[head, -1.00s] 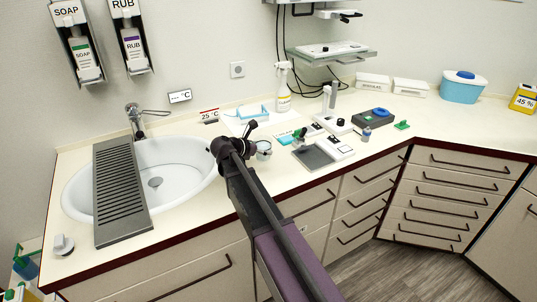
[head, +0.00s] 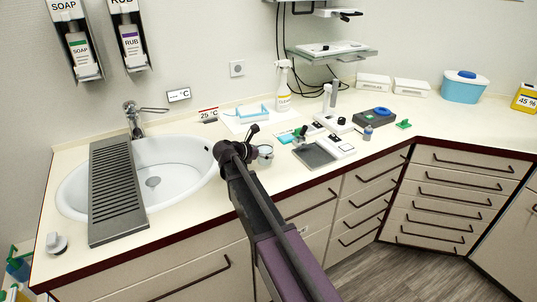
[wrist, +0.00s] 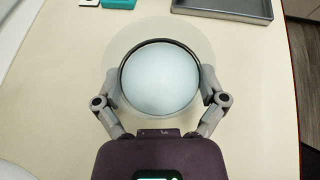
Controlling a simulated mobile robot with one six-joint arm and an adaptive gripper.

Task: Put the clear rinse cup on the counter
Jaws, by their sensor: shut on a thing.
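The clear rinse cup (wrist: 160,78) is between the two fingers of my gripper (wrist: 160,98) in the wrist view, seen from above as a round rim with a pale inside. The fingers are shut on it from both sides. In the head view the cup (head: 265,152) shows just right of my gripper (head: 250,150), partly hidden by it. Both are over the cream counter (head: 292,178), right of the sink. I cannot tell whether the cup's base touches the counter.
The white sink (head: 185,165) with a grey slatted rack (head: 117,190) lies to the left. A grey tray (head: 314,155) and small instruments stand close to the right. A spray bottle (head: 283,88) stands behind. The counter's front edge is near.

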